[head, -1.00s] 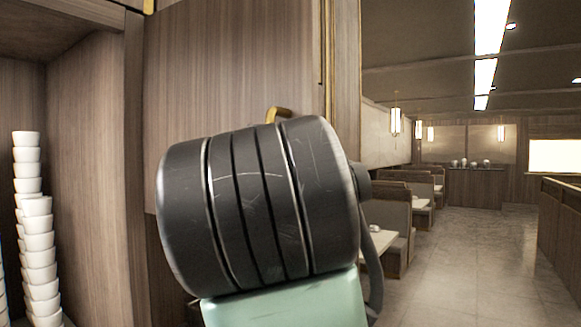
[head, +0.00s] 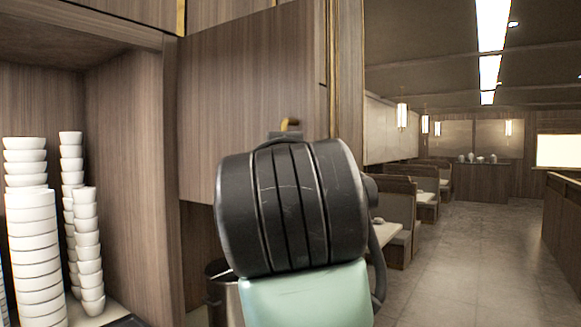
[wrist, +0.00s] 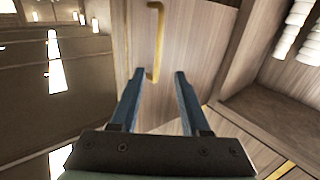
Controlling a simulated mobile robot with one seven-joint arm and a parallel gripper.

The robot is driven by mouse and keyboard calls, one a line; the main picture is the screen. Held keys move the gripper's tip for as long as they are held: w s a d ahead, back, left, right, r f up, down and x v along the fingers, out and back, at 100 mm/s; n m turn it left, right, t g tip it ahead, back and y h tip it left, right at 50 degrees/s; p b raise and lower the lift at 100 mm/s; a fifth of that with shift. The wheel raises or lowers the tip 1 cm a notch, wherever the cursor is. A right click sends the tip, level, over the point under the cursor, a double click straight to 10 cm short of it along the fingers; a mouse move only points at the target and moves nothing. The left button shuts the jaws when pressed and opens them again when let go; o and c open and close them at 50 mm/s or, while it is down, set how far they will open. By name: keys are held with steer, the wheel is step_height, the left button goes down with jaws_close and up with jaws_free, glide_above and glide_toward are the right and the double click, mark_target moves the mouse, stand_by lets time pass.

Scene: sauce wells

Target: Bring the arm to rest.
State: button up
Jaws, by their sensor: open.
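My arm shows in the head view as a large dark grey joint with a pale green link below it, in the middle of the picture. My gripper is hidden behind it there. Beyond the fingers is a wooden cabinet door (wrist: 190,50) with a brass handle (wrist: 155,40). The fingers look apart from the handle. The same door (head: 240,110) stands behind my arm in the head view.
An open wooden shelf at left holds stacks of white bowls (head: 32,240) and smaller white cups (head: 86,240). A dark bin (head: 222,290) stands behind my arm. Booths (head: 398,215) line the far side, with clear tiled floor (head: 470,270) at right.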

steer(key=s+d+f+t+b, duration=0.1)
steer(key=s+t+b, duration=0.3)
steer(key=s, duration=0.5)
steer(key=s+d+f+m+t+h+b, duration=0.1)
steer(key=s+f+t+b, duration=0.3)
steer(key=s, duration=0.5)
steer(key=shift+d+t+h, duration=0.3)
steer(key=shift+d+t, duration=0.4)
